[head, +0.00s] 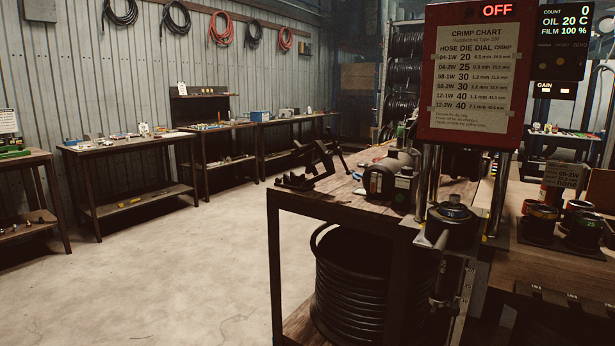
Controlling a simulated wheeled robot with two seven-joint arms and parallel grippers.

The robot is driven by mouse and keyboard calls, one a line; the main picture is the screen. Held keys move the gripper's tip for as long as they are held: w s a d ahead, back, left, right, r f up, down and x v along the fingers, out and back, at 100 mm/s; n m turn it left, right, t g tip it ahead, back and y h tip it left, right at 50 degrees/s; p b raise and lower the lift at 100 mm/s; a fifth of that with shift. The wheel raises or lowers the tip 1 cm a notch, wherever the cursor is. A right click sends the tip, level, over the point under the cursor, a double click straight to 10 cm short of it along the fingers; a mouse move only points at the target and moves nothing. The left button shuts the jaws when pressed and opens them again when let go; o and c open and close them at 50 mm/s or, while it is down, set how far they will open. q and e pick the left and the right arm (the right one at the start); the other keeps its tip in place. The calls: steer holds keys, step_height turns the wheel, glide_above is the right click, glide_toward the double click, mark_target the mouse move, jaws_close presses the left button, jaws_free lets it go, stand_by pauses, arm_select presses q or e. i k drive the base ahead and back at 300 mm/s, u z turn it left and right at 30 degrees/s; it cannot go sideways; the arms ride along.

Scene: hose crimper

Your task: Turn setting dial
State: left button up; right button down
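The crimper stands at right of centre, with a red-framed crimp chart (470,75) on its upper part. The chart lists hose, die, dial and crimp values. A red "OFF" display (497,10) is lit above it. Below, between bright vertical posts, sits a round black part (450,229) with a blue-grey top. I cannot tell whether this is the setting dial, and no dial marks are readable. A dark panel (562,40) at the upper right reads COUNT 0, OIL 20 C, FILM 100 %. Neither of my grippers is in view.
A wooden bench (340,205) carries a dark angled bracket (315,160) and a grey motor-like unit (383,180). Coiled black hose (350,280) lies beneath. Several round dies (540,222) stand at the right. Side benches line the left wall; the floor (170,275) is clear.

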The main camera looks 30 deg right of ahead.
mark_target(406, 170)
steer(key=z, duration=0.35)
steer(key=i, duration=1.4)
steer(key=z, duration=1.75)
steer(key=i, duration=0.8)
steer(key=z, duration=0.7)
